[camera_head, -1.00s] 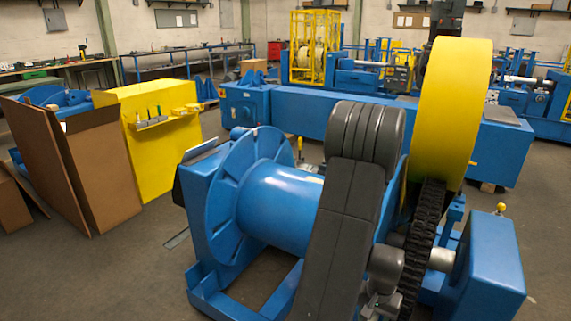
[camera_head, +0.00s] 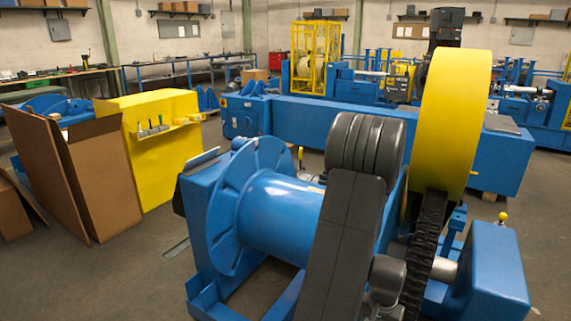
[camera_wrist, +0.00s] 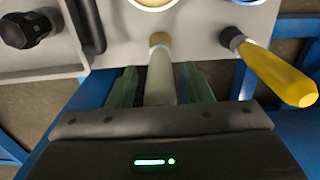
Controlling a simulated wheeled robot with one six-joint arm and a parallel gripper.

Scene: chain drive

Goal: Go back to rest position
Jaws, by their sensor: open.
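My gripper (camera_wrist: 160,88) is open in the wrist view, with a green finger on each side of a pale grey rod (camera_wrist: 160,76). The rod has a brass-coloured end at a light grey panel (camera_wrist: 120,40). I cannot tell whether either finger touches it. A yellow handle (camera_wrist: 280,72) with a dark collar sticks out of the panel to the right. In the head view, my dark grey arm stands in front of the blue drum (camera_head: 283,215), and my gripper cannot be made out there.
A yellow wheel (camera_head: 452,120) and black toothed chain (camera_head: 424,255) stand close right of my arm. A blue housing (camera_head: 480,275) is at lower right. A yellow cabinet (camera_head: 160,150) and cardboard box (camera_head: 103,185) stand left. Floor (camera_head: 130,270) is clear at front left.

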